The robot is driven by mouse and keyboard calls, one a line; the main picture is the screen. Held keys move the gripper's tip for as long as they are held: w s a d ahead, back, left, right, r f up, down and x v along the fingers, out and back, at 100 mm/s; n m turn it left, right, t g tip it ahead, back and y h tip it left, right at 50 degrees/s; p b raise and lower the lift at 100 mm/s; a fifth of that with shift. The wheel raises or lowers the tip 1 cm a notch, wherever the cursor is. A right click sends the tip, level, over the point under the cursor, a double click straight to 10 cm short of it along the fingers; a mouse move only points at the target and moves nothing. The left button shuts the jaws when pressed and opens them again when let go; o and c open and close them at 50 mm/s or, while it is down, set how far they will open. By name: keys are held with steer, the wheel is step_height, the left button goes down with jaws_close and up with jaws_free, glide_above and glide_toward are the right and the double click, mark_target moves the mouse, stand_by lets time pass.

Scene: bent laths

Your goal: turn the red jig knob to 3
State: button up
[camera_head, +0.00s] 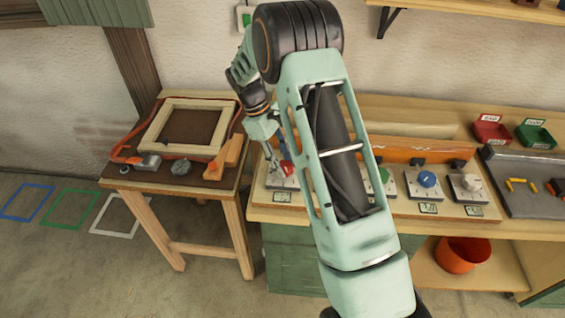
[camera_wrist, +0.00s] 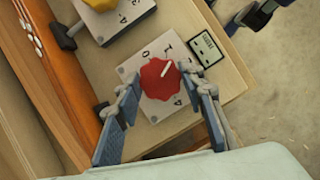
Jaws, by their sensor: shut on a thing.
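The red knob (camera_head: 287,168) sits on a pale numbered plate at the left end of the bench. In the wrist view the red knob (camera_wrist: 157,80) is lobed, with a white pointer line aimed to the upper right. The plate (camera_wrist: 153,111) shows a 0, a 1 near the top and a 4 at the lower right; other marks are covered by the knob or a finger. My gripper (camera_wrist: 162,80) has one finger on each side of the knob and is shut on it. In the head view my gripper (camera_head: 276,158) is partly hidden at the knob.
A yellow knob (camera_wrist: 99,4) on its own plate is beside the red one. Green (camera_head: 385,176), blue (camera_head: 427,179) and white knobs (camera_head: 472,182) stand further right. An orange lath (camera_head: 420,152) runs behind them. A side table (camera_head: 117,178) holds a wooden frame (camera_head: 163,144).

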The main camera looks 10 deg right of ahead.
steer(key=m+y, duration=0.1)
steer(key=m, duration=0.2)
steer(key=shift+w+d+m+g, duration=0.1)
steer(key=shift+m+g, duration=0.3)
steer(key=m+y, duration=0.1)
steer(key=m, duration=0.2)
steer(key=shift+d+m+g+b, duration=0.1)
steer(key=shift+m+g+b, duration=0.2)
steer(key=m+y, duration=0.1)
steer(key=m, duration=0.2)
steer(key=m+y, duration=0.1)
steer(key=m, duration=0.2)
steer(key=shift+d+y, duration=0.15)
steer(key=shift+y, duration=0.15)
steer(key=shift+m, duration=0.3)
steer(key=o, duration=1.2)
steer(key=shift+c, duration=0.2)
steer(key=v, duration=1.2)
steer(key=shift+d+b, duration=0.15)
steer(key=shift+b, duration=0.15)
